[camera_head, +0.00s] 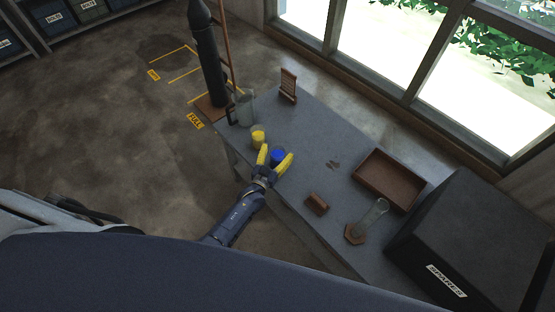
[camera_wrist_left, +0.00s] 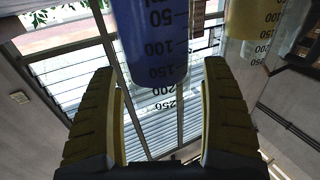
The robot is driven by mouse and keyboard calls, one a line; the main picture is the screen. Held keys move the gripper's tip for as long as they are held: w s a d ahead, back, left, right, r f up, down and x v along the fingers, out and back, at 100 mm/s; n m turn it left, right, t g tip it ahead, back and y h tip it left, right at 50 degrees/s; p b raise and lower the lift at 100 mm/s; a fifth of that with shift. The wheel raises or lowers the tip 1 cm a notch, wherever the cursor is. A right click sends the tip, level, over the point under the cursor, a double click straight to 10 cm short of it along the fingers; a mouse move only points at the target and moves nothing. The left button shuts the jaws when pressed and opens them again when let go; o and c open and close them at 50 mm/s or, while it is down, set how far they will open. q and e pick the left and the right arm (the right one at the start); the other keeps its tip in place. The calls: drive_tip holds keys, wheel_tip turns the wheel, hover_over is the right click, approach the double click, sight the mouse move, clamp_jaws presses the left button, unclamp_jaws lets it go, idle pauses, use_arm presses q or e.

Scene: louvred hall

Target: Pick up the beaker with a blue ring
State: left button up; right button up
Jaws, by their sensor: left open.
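The blue-banded beaker (camera_head: 278,154) stands on the grey table near its left edge. In the left wrist view its blue, marked wall (camera_wrist_left: 150,40) hangs in from the top, between the tips of my left gripper. My left gripper (camera_head: 276,157) is open, with one yellow finger on each side of the beaker; I cannot tell whether either finger touches it. The fingers also frame the left wrist view (camera_wrist_left: 160,75). A yellow-banded beaker (camera_head: 258,133) stands close by, and shows at the upper right of the wrist view (camera_wrist_left: 252,20). My right gripper is not in view.
A clear jug (camera_head: 245,106) and a wooden rack (camera_head: 288,86) stand at the table's far left end. To the right are a small brown block (camera_head: 317,203), a brown tray (camera_head: 387,162) and a glass cylinder (camera_head: 374,216). The table's middle is mostly clear.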

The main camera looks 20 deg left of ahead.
use_arm(q)
drive_tip(key=c, duration=1.5)
drive_tip(key=shift+r, duration=0.15)
